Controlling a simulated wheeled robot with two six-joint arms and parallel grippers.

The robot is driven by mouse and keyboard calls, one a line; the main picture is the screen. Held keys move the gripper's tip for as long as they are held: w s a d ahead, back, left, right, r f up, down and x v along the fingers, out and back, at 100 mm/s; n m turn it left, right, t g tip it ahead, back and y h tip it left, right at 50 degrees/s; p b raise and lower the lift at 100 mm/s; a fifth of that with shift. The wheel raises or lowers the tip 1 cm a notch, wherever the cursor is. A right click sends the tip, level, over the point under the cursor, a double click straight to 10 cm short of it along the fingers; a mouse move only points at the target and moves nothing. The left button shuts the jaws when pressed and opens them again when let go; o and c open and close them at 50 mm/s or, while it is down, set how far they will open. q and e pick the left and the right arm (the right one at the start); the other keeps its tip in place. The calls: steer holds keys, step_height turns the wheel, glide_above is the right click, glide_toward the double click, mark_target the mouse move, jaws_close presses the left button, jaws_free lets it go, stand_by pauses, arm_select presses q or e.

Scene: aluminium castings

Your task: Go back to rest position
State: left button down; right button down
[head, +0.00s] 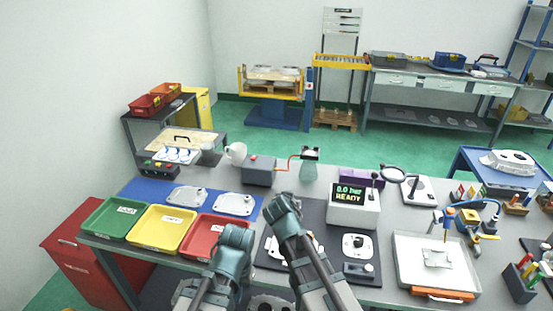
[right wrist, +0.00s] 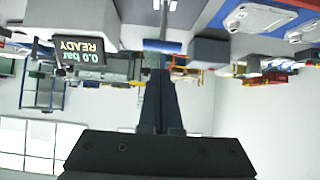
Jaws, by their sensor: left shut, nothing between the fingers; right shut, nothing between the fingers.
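My left gripper (head: 229,256) is low in the middle of the head view, in front of the red tray, at the end of a grey and teal arm. It carries nothing that I can see, and its fingertips are hard to make out. My right arm stands beside it, over the dark mat. My right gripper (right wrist: 158,80) shows in the right wrist view, which is upside down. Its dark fingers are shut together, empty, and point out over the bench, apart from any object.
Green (head: 115,218), yellow (head: 160,230) and red (head: 213,237) trays lie left on the bench. Castings (head: 235,204) rest on a blue mat. The READY display box (head: 353,208) and a white tray (head: 436,266) stand to the right. Green floor lies beyond.

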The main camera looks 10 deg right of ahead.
steer(key=s+a+f+n+g, duration=0.2)
steer(key=s+f+g, duration=0.1)
steer(key=s, duration=0.5)
steer(key=s+a+f+n+g+y, duration=0.1)
steer(key=s+a+f+n+g, duration=0.1)
steer(key=s, duration=0.7)
steer(key=s+a+f+n+g+y, duration=0.1)
steer(key=s+f+n+g, duration=0.2)
steer(key=s, duration=0.5)
steer(key=shift+s+a+f+g, duration=0.15)
steer(key=shift+a+f+g, duration=0.3)
steer(key=shift+g, duration=0.75)
